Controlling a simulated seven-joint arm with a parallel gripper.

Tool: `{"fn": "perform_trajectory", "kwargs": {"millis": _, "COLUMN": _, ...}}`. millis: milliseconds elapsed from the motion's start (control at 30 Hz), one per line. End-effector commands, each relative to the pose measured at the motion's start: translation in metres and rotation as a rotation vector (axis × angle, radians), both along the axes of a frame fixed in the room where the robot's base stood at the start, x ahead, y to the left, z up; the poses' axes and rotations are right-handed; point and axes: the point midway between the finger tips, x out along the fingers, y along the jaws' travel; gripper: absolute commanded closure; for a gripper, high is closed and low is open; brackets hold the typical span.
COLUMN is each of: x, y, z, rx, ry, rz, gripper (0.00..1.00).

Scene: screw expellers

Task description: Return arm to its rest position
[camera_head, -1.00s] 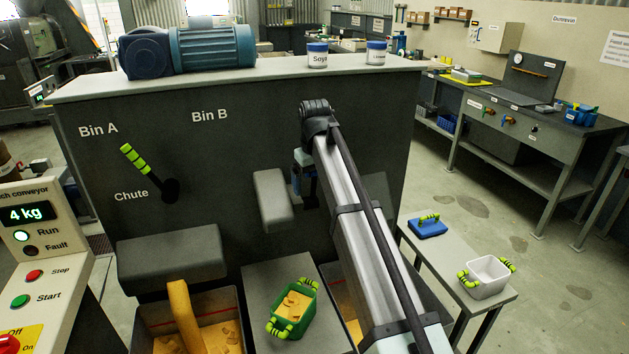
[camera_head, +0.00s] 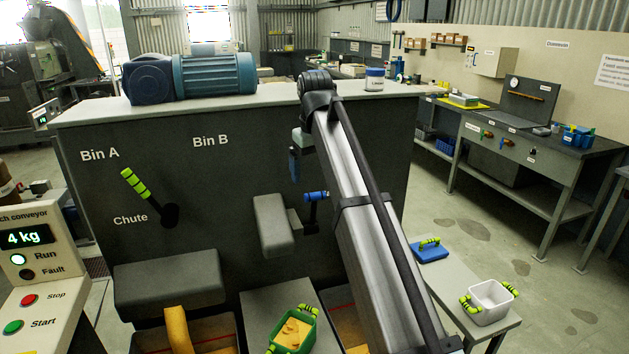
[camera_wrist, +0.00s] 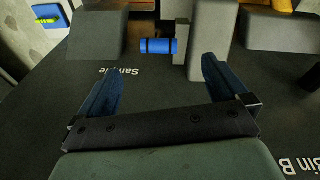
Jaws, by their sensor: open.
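My arm reaches up from the lower right in the head view and bends at its top over the dark grey machine. My gripper (camera_head: 294,165) hangs below that bend in front of the machine's front wall, partly hidden by the arm. In the wrist view my gripper (camera_wrist: 163,65) has its two blue fingers spread wide, with nothing between them. A blue handle (camera_head: 316,196) on the machine front is below and right of the gripper in the head view. The same blue handle (camera_wrist: 158,46) shows beyond the fingertips in the wrist view, apart from them.
A green tub (camera_head: 296,330) with yellow-brown pieces stands on a grey stand. A side table holds a blue lidded item (camera_head: 429,252) and a white tub (camera_head: 487,302). A lever (camera_head: 140,188) juts out at the chute. A motor (camera_head: 205,76) and white jar (camera_head: 375,80) stand on top.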

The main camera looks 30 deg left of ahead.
Motion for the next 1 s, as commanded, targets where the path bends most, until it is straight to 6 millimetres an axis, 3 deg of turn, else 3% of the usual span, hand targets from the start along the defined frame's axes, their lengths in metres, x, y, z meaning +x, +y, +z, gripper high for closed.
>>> {"fn": "perform_trajectory", "kwargs": {"millis": 200, "x": -0.002, "y": -0.001, "z": 0.011, "rx": 0.000, "ry": 0.000, "rz": 0.000, "gripper": 0.00}}
{"fn": "perform_trajectory", "kwargs": {"millis": 733, "x": 0.000, "y": -0.002, "z": 0.010, "rx": 0.000, "ry": -0.001, "rz": -0.003, "gripper": 0.00}}
{"fn": "perform_trajectory", "kwargs": {"millis": 867, "x": 0.016, "y": -0.015, "z": -0.001, "rx": 0.006, "ry": -0.010, "rz": -0.040, "gripper": 0.00}}
{"fn": "perform_trajectory", "kwargs": {"millis": 1000, "x": 0.060, "y": -0.052, "z": -0.030, "rx": 0.021, "ry": -0.039, "rz": -0.136, "gripper": 0.00}}
